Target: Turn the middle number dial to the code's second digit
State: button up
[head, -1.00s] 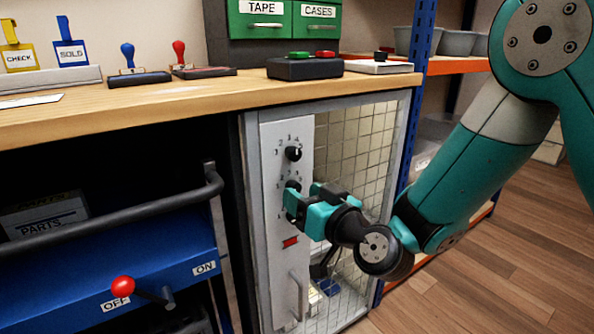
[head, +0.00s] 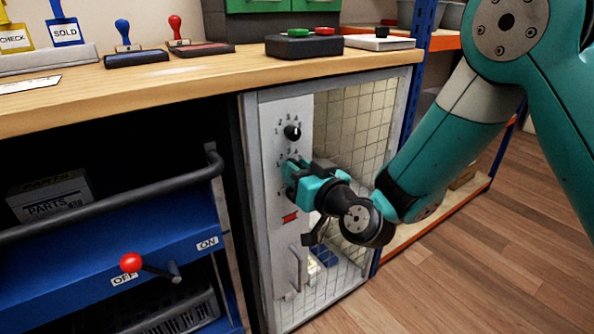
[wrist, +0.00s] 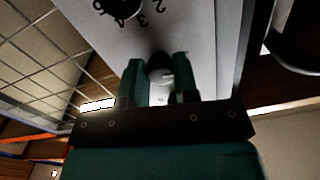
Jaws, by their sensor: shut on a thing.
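A tall white panel (head: 273,225) on the mesh cabinet's front carries number dials in a column. The top dial (head: 292,132) is black and uncovered, with numerals around it. My gripper (head: 290,172) is just below it, covering the middle dial in the head view. In the wrist view my gripper (wrist: 159,68) has its two teal fingers on either side of the middle dial (wrist: 160,74), shut on it. Its pointer setting cannot be read. The lower dial (wrist: 122,4) shows in part at the wrist view's top edge, with upside-down numerals.
A red mark (head: 290,217) and a grey handle (head: 295,268) are on the panel below my gripper. The wooden worktop (head: 190,83) overhangs the cabinet. Open floor (head: 470,250) lies at right.

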jog(key=shift+s+r+m, duration=0.1)
jog(key=shift+m, duration=3.7)
jog(key=o, duration=0.9)
jog(key=shift+o, duration=0.2)
